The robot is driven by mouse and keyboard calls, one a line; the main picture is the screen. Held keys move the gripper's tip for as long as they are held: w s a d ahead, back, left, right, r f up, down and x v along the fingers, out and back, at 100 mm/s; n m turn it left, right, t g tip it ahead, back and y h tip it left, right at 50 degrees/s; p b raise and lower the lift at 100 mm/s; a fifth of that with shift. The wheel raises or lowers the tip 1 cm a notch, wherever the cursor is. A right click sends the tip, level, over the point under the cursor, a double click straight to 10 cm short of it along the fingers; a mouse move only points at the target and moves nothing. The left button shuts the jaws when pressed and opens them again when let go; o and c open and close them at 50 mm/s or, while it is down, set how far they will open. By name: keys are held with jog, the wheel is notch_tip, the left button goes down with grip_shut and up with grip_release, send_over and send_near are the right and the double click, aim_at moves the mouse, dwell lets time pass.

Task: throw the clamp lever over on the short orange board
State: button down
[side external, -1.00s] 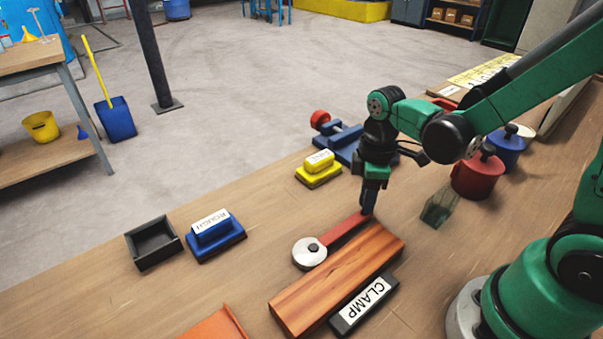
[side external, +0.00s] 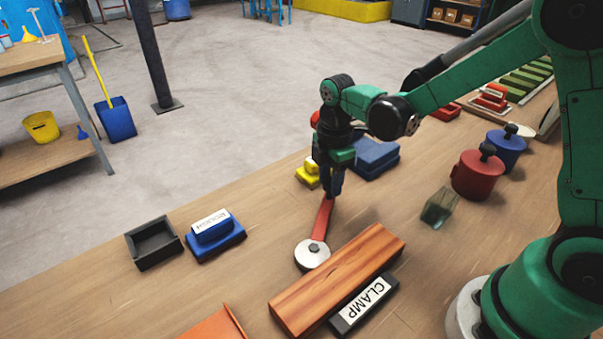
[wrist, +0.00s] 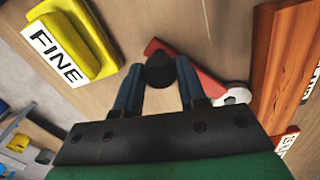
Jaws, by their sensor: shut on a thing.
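The clamp lever (side external: 323,217) is a red bar on a round white pivot disc (side external: 312,253) beside an orange-brown wooden board (side external: 338,279). The lever points away from the disc toward the back of the bench, at an angle to the board. My gripper (side external: 330,194) is at the lever's far end. In the wrist view the gripper (wrist: 159,80) has its two blue fingers closed around a dark round knob (wrist: 160,70) on the red lever (wrist: 190,72). The white disc (wrist: 236,95) shows at the right, near the board (wrist: 275,60).
A black CLAMP label block (side external: 364,303) lies along the board's front. A yellow block (side external: 306,177), labelled FINE in the wrist view, is close behind my gripper. A blue block (side external: 216,235) and a black tray (side external: 153,243) stand left. Red (side external: 477,175) and blue (side external: 508,147) pots stand right.

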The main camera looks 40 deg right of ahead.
jog(key=w+a+n, duration=0.1)
jog(key=a+n, duration=0.1)
jog(key=w+a+n, duration=0.2)
jog(key=n, duration=0.1)
jog(key=w+a+n, duration=0.1)
jog(key=a+n, duration=0.2)
jog(key=shift+w, duration=0.4)
jog(key=shift+w+a+n, duration=0.15)
jog(key=shift+a+n, duration=1.55)
jog(key=shift+n, duration=0.1)
jog(key=shift+a, duration=0.1)
jog(key=shift+c, duration=2.4)
grip_release()
notch_tip(320, 180, up, 6)
jog(key=shift+f, duration=0.15)
